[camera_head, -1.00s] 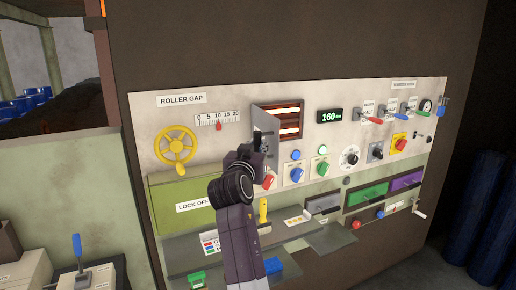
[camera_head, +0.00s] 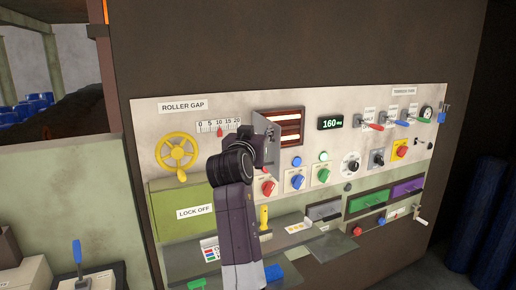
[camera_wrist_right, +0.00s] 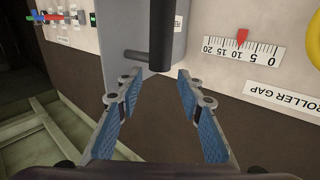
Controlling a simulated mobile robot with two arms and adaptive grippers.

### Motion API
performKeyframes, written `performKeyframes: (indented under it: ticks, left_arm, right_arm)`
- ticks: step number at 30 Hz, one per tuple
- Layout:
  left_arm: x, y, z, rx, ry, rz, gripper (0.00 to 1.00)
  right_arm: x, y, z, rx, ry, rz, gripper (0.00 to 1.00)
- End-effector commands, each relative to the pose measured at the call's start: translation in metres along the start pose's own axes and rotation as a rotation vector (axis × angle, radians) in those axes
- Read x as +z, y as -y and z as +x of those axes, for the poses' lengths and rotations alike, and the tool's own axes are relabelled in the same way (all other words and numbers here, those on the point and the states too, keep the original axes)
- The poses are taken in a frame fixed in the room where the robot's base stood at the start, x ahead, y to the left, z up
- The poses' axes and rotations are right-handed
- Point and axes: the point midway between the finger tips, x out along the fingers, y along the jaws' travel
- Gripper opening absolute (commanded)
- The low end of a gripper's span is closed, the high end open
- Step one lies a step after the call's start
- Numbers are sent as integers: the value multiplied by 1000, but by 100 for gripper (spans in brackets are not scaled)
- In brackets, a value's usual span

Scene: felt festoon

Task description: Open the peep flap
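The peep flap (camera_head: 268,127) is a grey plate at the left of a glowing, slatted window (camera_head: 287,125) in the panel. It stands out from the panel, swung open, leaving much of the window uncovered. In the right wrist view the flap (camera_wrist_right: 178,30) carries a dark bar handle (camera_wrist_right: 160,40). My right gripper (camera_wrist_right: 156,84) is open, its blue-padded fingers spread either side of the handle's near end; I see no finger closed on it. In the head view my right wrist and arm hide most of the gripper and part of the flap. My left gripper is out of view.
A yellow handwheel (camera_head: 176,151) and roller gap scale (camera_head: 218,127) are to the left. A red knob (camera_head: 268,187), blue knob (camera_head: 297,181) and green knob (camera_head: 323,175) sit close below right. A shelf (camera_head: 335,245) juts out below.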

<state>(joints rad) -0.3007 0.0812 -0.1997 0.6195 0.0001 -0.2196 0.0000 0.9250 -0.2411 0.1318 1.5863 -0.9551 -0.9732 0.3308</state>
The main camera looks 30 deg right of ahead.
Motion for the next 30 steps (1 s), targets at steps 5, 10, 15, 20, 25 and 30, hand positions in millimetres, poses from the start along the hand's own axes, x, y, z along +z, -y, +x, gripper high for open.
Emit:
performKeyframes:
  ticks: [5,10,15,20,25,30]
  left_arm:
    - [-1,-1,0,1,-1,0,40]
    - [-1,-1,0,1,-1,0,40]
    - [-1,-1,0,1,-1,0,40]
    - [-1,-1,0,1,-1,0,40]
    - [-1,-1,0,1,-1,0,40]
    - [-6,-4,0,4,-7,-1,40]
  right_arm:
    - [-27,0,0,0,1,1,34]
    - [-36,0,0,0,2,0,34]
    - [-37,0,0,0,3,-1,34]
    - [-37,0,0,0,2,0,34]
    - [-37,0,0,0,2,0,34]
    - [-36,0,0,0,2,0,34]
